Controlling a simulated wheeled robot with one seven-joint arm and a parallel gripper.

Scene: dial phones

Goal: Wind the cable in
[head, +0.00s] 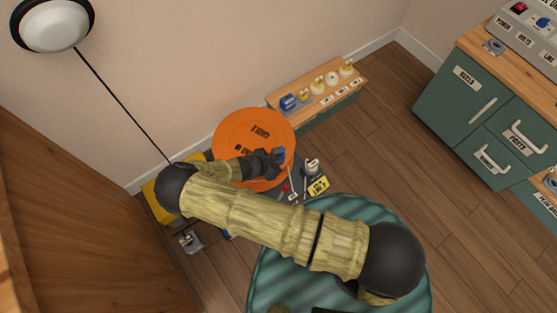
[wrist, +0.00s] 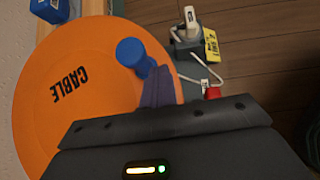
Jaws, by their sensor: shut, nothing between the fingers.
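The orange cable reel (head: 228,128) lies below the wall in the head view. Its flat face, marked CABLE, fills the left of the wrist view (wrist: 35,110). A blue crank knob (wrist: 130,52) stands near the reel's right edge; it also shows in the head view (head: 279,153). My gripper (head: 273,160) is over the reel beside the knob. In the wrist view its closed fingers (wrist: 158,88) are just right of and below the knob, with nothing between them. I cannot tell whether they touch it. A white cable (wrist: 207,70) runs right of the reel, by a red piece (wrist: 212,92).
A white plug (wrist: 190,22) stands in a grey holder near a yellow tag (wrist: 211,45). A wooden-topped shelf (head: 318,95) with several small items stands behind the reel. A green cabinet (head: 470,115) is at the right. Bare wooden floor (head: 385,140) lies between.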

